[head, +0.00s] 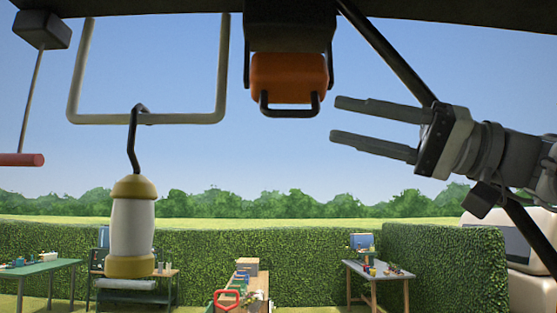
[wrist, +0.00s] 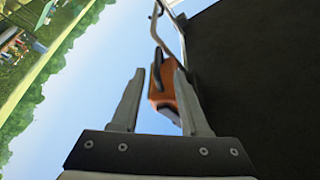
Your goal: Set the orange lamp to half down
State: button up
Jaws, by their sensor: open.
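The orange lamp (head: 290,75) hangs under a dark mount at the top centre of the head view, with a black handle bar at its lower edge. My gripper (head: 335,119) is open and empty, to the right of the lamp and slightly lower, its fingers pointing left toward it. In the wrist view the orange lamp (wrist: 163,98) shows beyond and between the two open fingers (wrist: 160,72), partly covered by the right finger. I see no contact between fingers and lamp.
A yellow and white lantern (head: 132,225) hangs by a black hook from a pale rail (head: 73,80) at the left. A red bar (head: 20,160) hangs at far left. A dark strut (head: 385,50) runs behind my gripper. Tables and hedges stand farther back.

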jog(key=v, duration=0.6)
jog(key=shift+d, duration=0.2)
jog(key=shift+f, duration=0.1)
